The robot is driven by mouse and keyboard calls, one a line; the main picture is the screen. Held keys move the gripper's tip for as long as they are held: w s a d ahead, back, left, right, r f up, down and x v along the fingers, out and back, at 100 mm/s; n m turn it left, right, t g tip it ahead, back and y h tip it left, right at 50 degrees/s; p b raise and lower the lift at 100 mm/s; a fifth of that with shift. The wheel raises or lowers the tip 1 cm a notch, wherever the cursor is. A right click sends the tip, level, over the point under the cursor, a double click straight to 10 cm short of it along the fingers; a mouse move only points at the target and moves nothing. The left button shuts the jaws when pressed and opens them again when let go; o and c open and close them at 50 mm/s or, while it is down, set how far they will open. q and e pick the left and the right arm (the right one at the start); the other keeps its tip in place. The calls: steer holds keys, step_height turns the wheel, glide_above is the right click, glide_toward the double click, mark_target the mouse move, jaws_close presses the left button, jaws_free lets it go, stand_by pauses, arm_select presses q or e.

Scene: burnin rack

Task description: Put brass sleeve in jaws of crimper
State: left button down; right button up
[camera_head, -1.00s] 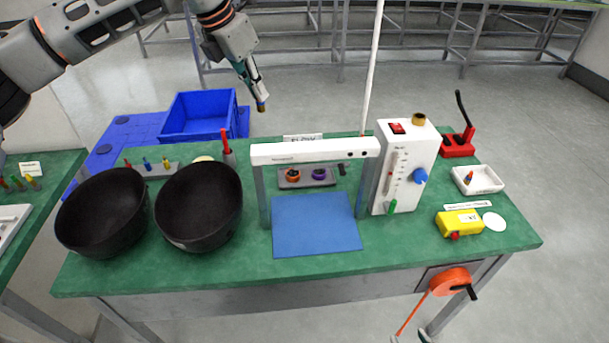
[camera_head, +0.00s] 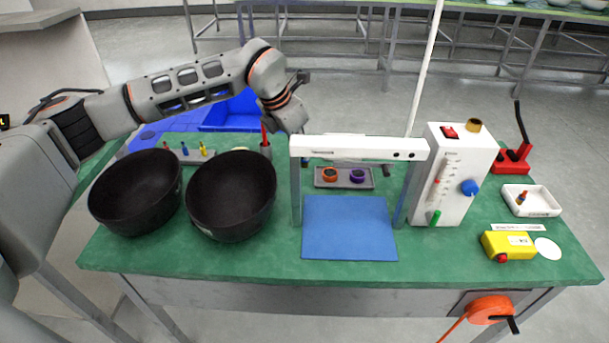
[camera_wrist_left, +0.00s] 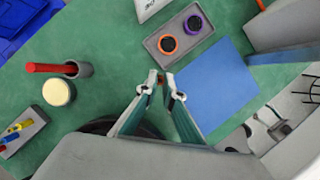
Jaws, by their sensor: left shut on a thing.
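My left gripper (camera_wrist_left: 162,84) shows in the left wrist view with its fingertips close together over the green bench, near the blue mat. It is shut on a small brownish thing (camera_wrist_left: 160,79), which looks like the brass sleeve; little of it shows. In the head view the white bar of the gate frame hides the fingers. The red stand with a black lever (camera_head: 512,160), which looks like the crimper, stands at the bench's back right, well apart from my left gripper. Its jaws are too small to make out. My right gripper is not in view.
The white gate frame (camera_head: 358,149) stands over the back of the blue mat (camera_head: 349,228). A white box with knobs (camera_head: 450,175) stands between it and the red stand. Two black bowls (camera_head: 136,200) are at left. A white tray (camera_head: 541,208) and yellow box (camera_head: 508,245) are at right.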

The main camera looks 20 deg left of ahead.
arm_select(q)
step_height(320, 180, down, 8)
steer(key=shift+f, duration=0.15)
stand_by(0.3)
steer(key=c, duration=2.1)
jaws_free()
